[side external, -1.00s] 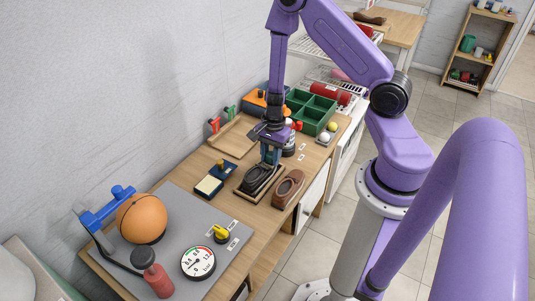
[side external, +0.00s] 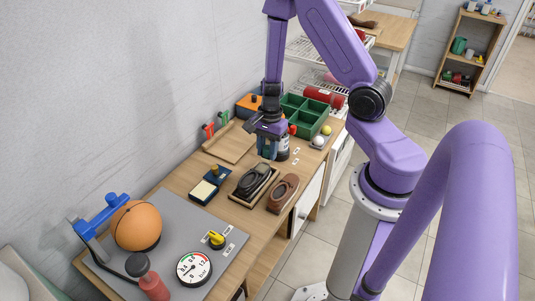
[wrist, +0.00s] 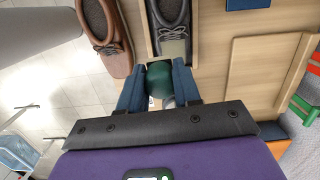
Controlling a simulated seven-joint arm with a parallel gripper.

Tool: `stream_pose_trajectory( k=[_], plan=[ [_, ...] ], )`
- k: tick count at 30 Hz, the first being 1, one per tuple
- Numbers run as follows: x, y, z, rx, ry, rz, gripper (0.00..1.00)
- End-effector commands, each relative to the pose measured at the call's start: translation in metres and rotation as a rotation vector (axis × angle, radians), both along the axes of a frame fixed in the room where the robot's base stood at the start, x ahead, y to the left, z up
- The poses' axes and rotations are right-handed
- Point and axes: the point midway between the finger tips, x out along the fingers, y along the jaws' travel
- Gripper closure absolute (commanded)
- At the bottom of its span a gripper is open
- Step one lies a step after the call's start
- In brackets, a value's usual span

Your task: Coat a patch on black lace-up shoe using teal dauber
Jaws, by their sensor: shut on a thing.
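The black lace-up shoe (side external: 252,180) lies on a small wooden board (side external: 262,190) on the bench, and its laces show in the wrist view (wrist: 171,22). A lighter grey area covers its near end there; I cannot tell whether it is a coating. My gripper (side external: 267,150) is shut on the teal dauber (wrist: 160,78), whose round dark-green body sits between the blue fingers. In the side view the gripper is above and beyond the shoe, apart from it. The dauber's tip is hidden.
A brown shoe (side external: 283,193) stands right beside the black one. A pad box (side external: 204,190) is to the left, with an empty wooden tray (side external: 230,143) behind it. A bottle (side external: 282,146) and a green divided crate (side external: 306,115) stand beyond the gripper.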

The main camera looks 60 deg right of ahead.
Motion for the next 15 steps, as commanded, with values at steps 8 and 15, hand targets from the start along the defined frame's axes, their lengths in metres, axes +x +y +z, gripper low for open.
stream_pose_trajectory(
  k=[8,15],
  plan=[
    [0.001,0.001,0.023,0.003,-0.004,0.0,0.96],
    [-0.001,0.001,0.033,0.0,0.0,0.0,0.96]
  ],
)
